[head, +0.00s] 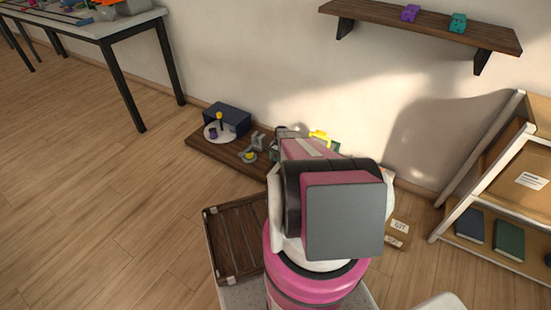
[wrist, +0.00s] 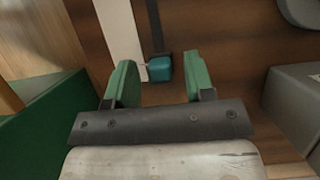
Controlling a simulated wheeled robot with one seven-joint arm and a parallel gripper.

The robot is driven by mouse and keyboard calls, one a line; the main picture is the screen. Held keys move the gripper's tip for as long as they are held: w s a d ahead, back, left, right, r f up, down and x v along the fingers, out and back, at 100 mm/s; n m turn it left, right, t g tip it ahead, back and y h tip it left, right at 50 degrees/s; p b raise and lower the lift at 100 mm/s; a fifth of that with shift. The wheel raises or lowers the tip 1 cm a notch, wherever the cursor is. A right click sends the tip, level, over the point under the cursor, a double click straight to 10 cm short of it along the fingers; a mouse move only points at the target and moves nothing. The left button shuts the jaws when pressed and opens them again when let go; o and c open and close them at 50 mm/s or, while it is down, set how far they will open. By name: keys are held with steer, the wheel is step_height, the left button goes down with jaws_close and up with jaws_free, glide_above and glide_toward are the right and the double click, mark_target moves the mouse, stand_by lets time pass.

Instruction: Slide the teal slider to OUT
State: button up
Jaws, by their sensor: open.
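The teal slider (wrist: 159,67) is a small rounded block in the wrist view, at the near end of a dark straight track (wrist: 155,25). A white strip (wrist: 121,35) runs beside the track on the left; no OUT lettering is readable. My gripper (wrist: 160,75) is open, with its green fingers to the left and right of the slider. A gap shows between the slider and each finger; their height difference is unclear. In the head view my arm covers this spot and the slider is hidden.
A green wall or panel (wrist: 45,125) stands close on the left in the wrist view, and a grey box (wrist: 296,100) on the right. The head view shows a dark wooden board (head: 205,146) along the wall, bearing a dark blue box (head: 228,116) and small fixtures.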

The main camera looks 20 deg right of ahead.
jaws_close()
steer(key=s+a, duration=0.2)
steer(key=a, duration=0.1)
steer(key=s+a, duration=0.5)
steer(key=a, duration=0.1)
steer(key=shift+s+a, duration=0.15)
jaws_free()
steer(key=v, duration=1.1)
steer(key=shift+a, duration=0.1)
